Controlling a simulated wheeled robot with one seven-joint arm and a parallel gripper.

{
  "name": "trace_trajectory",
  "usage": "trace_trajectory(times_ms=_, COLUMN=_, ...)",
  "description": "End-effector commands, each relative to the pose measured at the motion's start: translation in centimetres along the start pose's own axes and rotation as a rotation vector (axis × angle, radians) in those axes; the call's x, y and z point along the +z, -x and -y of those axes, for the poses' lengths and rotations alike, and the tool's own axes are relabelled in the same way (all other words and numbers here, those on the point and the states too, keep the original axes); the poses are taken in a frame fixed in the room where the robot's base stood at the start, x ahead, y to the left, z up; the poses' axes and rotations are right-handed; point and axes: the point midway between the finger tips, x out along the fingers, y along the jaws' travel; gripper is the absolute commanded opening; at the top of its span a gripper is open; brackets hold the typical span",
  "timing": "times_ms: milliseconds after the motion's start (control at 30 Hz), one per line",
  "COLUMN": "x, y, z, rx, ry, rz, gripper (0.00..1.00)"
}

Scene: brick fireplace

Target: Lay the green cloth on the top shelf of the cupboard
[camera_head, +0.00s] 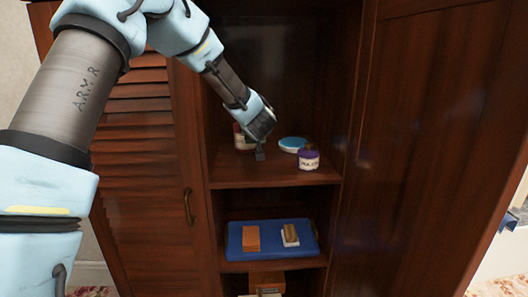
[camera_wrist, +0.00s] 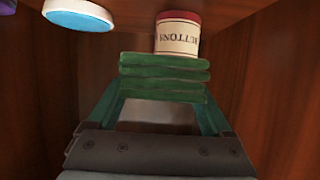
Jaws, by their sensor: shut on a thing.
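My gripper (camera_wrist: 165,98) is shut on the green cloth (camera_wrist: 165,77), which is folded in several layers between the fingertips. In the head view my gripper (camera_head: 260,154) is inside the cupboard (camera_head: 182,120), low over the upper visible shelf (camera_head: 260,176). The cloth cannot be made out in the head view. I cannot tell whether it touches the shelf. In the wrist view the cloth is just in front of a cream jar with a red lid.
The red-lidded jar marked "BUTTONS" (camera_wrist: 177,34) stands at the shelf's left. The shelf's front left is clear. Below, a blue folded item (camera_head: 270,226) carries two small objects.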

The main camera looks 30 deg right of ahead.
Motion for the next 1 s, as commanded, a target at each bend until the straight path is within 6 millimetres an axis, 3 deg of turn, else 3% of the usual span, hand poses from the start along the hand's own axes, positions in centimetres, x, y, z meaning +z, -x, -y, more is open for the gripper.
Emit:
trace_trajectory(times_ms=200, x=3.5, y=-1.4, z=0.0, rx=0.0, ry=0.001, rz=0.005, gripper=0.21)
trace_trajectory(times_ms=600, x=7.5, y=-3.1, z=0.0, rx=0.0, ry=0.0, rz=0.004, gripper=0.21)
trace_trajectory(times_ms=1000, x=8.3, y=-3.4, z=0.0, rx=0.001, ry=0.0, rz=0.001, gripper=0.21)
